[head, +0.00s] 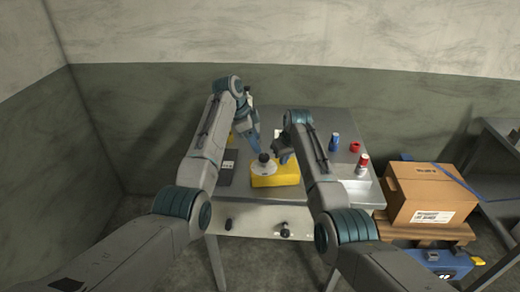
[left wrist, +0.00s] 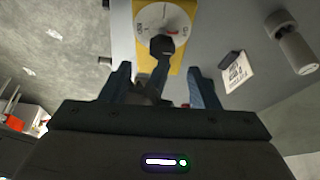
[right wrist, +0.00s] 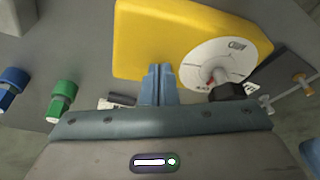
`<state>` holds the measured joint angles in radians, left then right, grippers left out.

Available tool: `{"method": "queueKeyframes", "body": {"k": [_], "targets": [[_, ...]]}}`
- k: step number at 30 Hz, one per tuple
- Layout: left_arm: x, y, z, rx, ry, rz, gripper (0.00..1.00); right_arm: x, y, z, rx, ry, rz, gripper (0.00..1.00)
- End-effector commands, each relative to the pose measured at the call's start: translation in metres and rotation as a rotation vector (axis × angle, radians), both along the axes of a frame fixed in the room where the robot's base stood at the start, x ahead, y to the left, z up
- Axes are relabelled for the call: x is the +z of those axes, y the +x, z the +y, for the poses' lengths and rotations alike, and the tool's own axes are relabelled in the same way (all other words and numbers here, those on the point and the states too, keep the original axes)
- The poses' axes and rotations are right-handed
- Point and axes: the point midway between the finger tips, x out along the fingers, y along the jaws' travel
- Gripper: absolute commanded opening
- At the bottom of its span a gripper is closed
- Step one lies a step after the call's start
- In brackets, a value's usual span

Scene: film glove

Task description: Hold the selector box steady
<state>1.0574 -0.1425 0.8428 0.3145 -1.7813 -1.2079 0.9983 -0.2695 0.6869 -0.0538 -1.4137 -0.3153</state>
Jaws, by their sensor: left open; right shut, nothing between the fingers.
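The yellow selector box (head: 286,178) lies on the grey table, with a white dial and black knob (head: 264,158) on top. My left gripper (head: 254,136) is open behind the box. In the left wrist view its spread fingers (left wrist: 158,70) point toward the black knob (left wrist: 162,45) and the yellow box (left wrist: 186,50), with nothing gripped. My right gripper (head: 283,157) is shut and empty at the box's back right. In the right wrist view its closed fingertips (right wrist: 161,72) overlap the edge of the yellow box (right wrist: 150,35); I cannot tell whether they touch it.
A white tray (head: 357,186) is at the front right. A dark panel (head: 227,170) lies left of the box. A cardboard box (head: 425,195) stands right of the table.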

Motion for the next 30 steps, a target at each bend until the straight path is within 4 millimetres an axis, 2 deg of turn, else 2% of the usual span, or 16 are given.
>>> {"method": "queueKeyframes", "body": {"k": [1,6,10,26,30], "targets": [[0.011,-0.001,0.005,0.0,0.0,-0.003,0.55,-0.009,-0.003,-0.002,-0.001,-0.005,0.013,0.0],[0.039,-0.004,0.017,0.002,0.0,-0.004,0.55,-0.009,-0.003,-0.002,-0.001,-0.005,0.013,0.0],[0.051,-0.006,0.022,0.0,0.0,-0.001,0.55,-0.009,-0.003,-0.002,-0.001,-0.005,0.013,0.0],[0.056,-0.006,0.024,0.0,-0.001,0.0,0.55,-0.008,-0.003,-0.002,-0.001,-0.004,0.014,0.0],[0.056,-0.006,0.024,-0.001,-0.001,-0.001,0.55,-0.001,-0.003,-0.002,0.0,-0.005,0.012,0.0]]}}
